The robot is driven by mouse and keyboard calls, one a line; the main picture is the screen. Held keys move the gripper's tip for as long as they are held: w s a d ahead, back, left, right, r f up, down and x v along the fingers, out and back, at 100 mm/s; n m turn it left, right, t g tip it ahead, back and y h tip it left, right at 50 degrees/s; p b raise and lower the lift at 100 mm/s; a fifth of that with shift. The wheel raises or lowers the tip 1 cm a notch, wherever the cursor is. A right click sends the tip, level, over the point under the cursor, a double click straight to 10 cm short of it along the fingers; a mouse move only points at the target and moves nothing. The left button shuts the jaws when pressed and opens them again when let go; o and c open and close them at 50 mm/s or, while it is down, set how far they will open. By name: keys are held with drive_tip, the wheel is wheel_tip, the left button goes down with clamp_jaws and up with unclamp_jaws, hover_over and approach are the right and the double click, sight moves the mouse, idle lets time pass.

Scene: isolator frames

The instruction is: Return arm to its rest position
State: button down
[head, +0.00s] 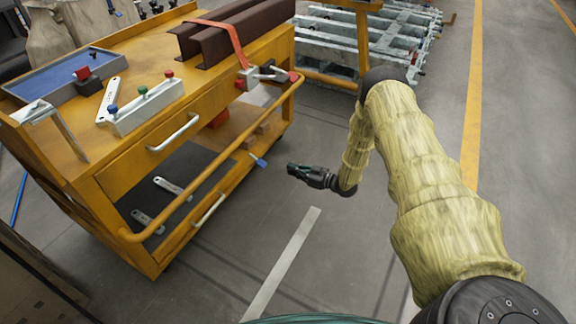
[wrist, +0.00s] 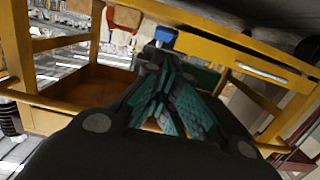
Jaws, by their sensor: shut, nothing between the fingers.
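My gripper (head: 291,169) is in the middle of the head view, over open floor to the right of the yellow cart (head: 110,195). In the head view a gap shows between the gripper and the cart's rail. In the wrist view my gripper (wrist: 166,62) points toward the cart. Its dark, green-padded fingers are together with nothing held. My arm is bent, with a yellowish sleeve, and reaches in from the right of the head view.
The cart top carries a blue-lined tray (head: 65,75), a block with coloured knobs (head: 145,105) and brown steel channels (head: 235,30) under a red strap. A blue-ended item (head: 259,162) is at the cart's rail. Grey metal frames (head: 345,45) stand behind. Floor right of the cart is clear.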

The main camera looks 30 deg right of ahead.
drive_tip(key=shift+a, duration=0.1)
idle(0.5)
drive_tip(key=s+a+f+m+g+h, duration=0.3)
drive_tip(key=s+a+f, duration=0.1)
drive_tip(key=s+a, duration=0.55)
drive_tip(key=s+a+f+m+g+h, duration=0.35)
drive_tip(key=s+a, duration=0.45)
drive_tip(key=s, duration=0.3)
drive_tip(key=s+a+r+g+h, duration=0.1)
drive_tip(key=s+r+g, duration=0.25)
drive_tip(key=s, duration=1.15)
drive_tip(key=s+r+g+h, duration=0.2)
drive_tip(key=s+g, duration=0.2)
drive_tip(key=s, duration=1.1)
wheel_tip(320, 180, up, 38)
drive_tip(key=p, duration=3.8)
drive_tip(key=shift+w+a+f+m+p, duration=0.2)
drive_tip(key=shift+w+m+p, duration=0.15)
drive_tip(key=shift+w, duration=0.05)
